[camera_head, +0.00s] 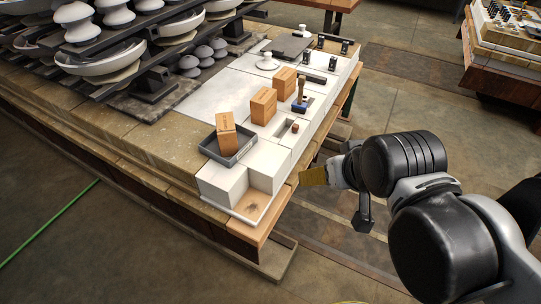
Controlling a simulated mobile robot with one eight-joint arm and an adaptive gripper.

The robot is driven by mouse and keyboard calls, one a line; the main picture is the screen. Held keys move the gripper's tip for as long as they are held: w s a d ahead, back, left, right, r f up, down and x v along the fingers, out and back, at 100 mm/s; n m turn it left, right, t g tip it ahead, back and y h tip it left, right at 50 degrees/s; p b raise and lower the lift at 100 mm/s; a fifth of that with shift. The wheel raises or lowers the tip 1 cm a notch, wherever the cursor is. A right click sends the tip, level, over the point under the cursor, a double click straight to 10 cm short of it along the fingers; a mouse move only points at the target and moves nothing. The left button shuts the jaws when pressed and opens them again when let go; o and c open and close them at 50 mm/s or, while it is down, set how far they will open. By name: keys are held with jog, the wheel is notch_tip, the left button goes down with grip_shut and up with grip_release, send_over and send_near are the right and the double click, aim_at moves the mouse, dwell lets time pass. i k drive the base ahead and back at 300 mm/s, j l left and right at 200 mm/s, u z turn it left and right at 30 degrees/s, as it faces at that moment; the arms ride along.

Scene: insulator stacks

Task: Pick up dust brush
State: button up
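A tan, flared, ribbed piece that looks like the bristles of the dust brush (314,176) juts left from the end of my gripper (345,170). It appears beside the right edge of the workbench, clear of the bench top. My gripper seems to be closed around the brush's grey-white end, but its fingers are small and partly hidden by my wrist. The brush's handle is not clearly visible.
The workbench (207,98) holds a dark tray (214,150) with an orange-brown box, two more boxes (263,105), and a blue block with an upright handle (300,103). Insulator stacks (130,50) fill the back left. Floor right of the bench is open.

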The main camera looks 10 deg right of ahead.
aim_at(299, 107)
jog(key=i+l+u, duration=0.15)
jog(key=i, duration=0.3)
jog(key=i+l+u, duration=0.15)
jog(key=i, duration=0.35)
jog(key=i+l+u, duration=0.15)
jog(key=i+l, duration=0.25)
